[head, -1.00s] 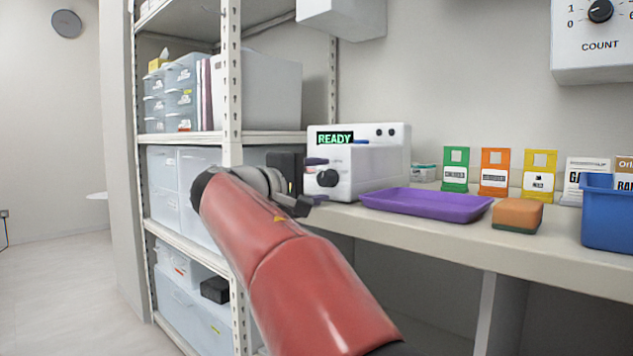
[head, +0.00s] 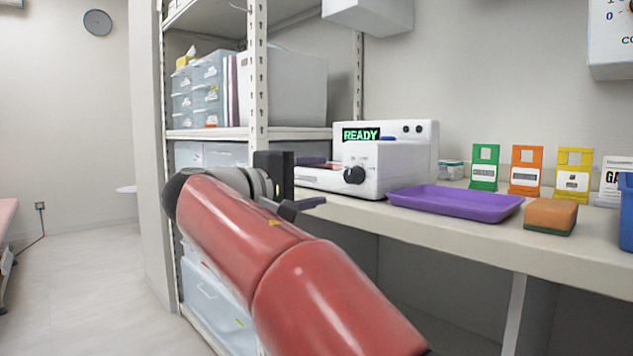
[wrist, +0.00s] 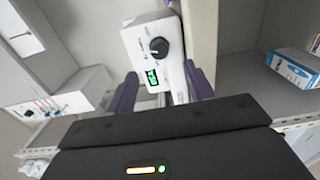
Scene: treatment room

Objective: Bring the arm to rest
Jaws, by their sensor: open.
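My red arm reaches up from the bottom of the head view to my gripper (head: 311,183), which is in front of the shelf upright and the counter's left end. In the wrist view my gripper (wrist: 161,88) has its two purple fingers apart, with nothing held between them. The white device with a black knob and a green READY display (head: 410,160) stands on the counter to the right of my gripper. It also shows in the wrist view (wrist: 168,45), beyond the fingers. I cannot tell the exact gap between them.
A purple tray (head: 455,203), an orange-brown sponge (head: 550,214), upright colored cards (head: 525,170) and a blue bin (head: 627,212) line the counter (head: 470,236). A metal shelf (head: 258,80) with drawers and boxes is close behind my arm. The floor (head: 85,280) at left is open.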

